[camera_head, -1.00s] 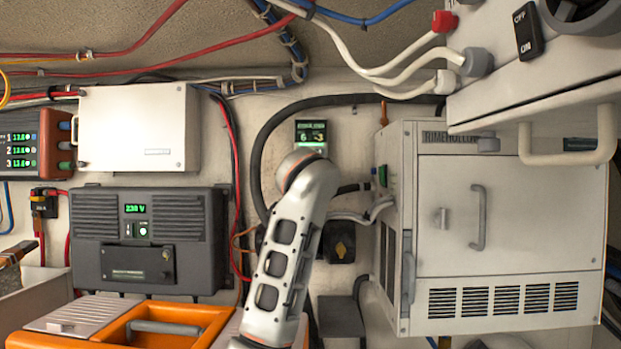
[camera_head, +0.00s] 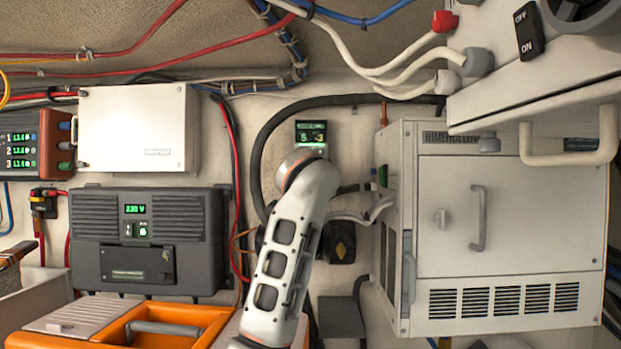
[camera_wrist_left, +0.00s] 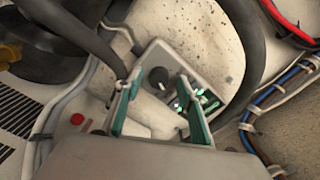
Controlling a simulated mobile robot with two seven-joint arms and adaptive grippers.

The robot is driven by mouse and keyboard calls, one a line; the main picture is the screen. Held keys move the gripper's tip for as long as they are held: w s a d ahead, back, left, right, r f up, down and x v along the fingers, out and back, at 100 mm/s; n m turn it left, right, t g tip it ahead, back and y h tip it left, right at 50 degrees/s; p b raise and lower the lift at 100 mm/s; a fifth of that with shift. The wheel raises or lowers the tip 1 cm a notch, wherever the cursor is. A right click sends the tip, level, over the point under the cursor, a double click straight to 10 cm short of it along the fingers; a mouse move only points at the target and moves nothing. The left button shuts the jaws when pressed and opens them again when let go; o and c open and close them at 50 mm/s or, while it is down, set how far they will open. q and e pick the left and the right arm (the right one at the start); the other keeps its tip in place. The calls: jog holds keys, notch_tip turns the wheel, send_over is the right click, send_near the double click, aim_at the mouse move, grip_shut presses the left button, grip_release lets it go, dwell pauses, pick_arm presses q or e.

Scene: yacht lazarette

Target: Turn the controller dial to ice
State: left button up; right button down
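The controller (camera_head: 311,133) is a small box on the back wall with a green-lit display. My left arm covers its lower part in the head view. In the left wrist view the controller (camera_wrist_left: 200,75) shows at an angle, with a dark round dial (camera_wrist_left: 159,78) and green lights beside it. My left gripper (camera_wrist_left: 163,90) is open, its two teal fingers apart and pointing at the controller. The dial appears between the fingertips; I cannot tell whether they touch it. The dial's markings are too small to read. The right gripper is out of view.
A white RIMEHOLLOW cabinet (camera_head: 540,215) stands at right. A grey inverter (camera_head: 150,220) and white box (camera_head: 135,110) are on the wall at left. An orange case (camera_head: 185,318) is below. Black hose (camera_head: 262,150) and cables run close around the controller.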

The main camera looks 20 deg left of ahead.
pick_arm(q)
jog(key=v, duration=0.7)
jog(key=shift+s, duration=0.3)
jog(key=shift+d, duration=0.1)
